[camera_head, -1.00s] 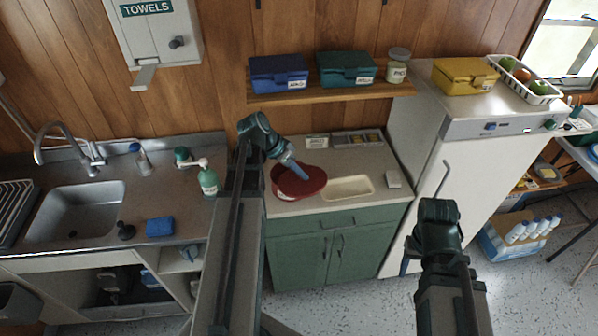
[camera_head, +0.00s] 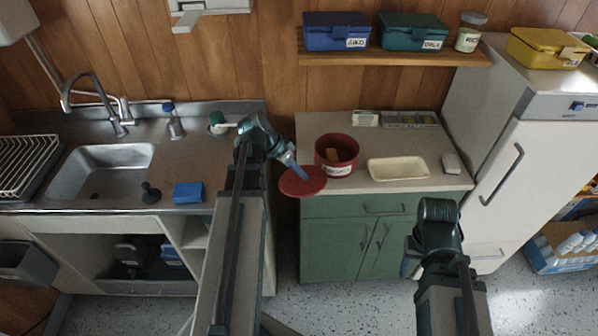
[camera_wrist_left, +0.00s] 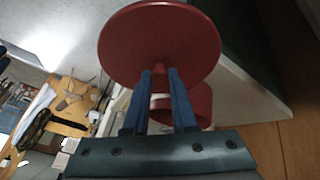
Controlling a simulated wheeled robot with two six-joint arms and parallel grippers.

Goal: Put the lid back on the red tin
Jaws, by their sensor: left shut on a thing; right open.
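The red tin (camera_head: 346,169) stands open on the counter above the green cupboard, with something tan and orange inside. Its round red lid (camera_head: 302,182) is held by my left gripper (camera_head: 296,171), at the front left of the tin and apart from its opening. In the left wrist view the lid (camera_wrist_left: 160,42) fills the top, with the fingers (camera_wrist_left: 160,92) shut on its knob. The tin (camera_wrist_left: 196,104) shows behind the fingers there, partly hidden. My right gripper (camera_head: 412,262) is open and empty in front of the cupboard, its fingers mostly hidden by its wrist.
A cream tray (camera_head: 398,169) sits right of the tin, and a grey divided box (camera_head: 411,119) lies behind. A shelf (camera_head: 400,58) with a blue box (camera_head: 336,31) and a teal box (camera_head: 412,31) hangs above. The fridge (camera_head: 498,150) stands at the right.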

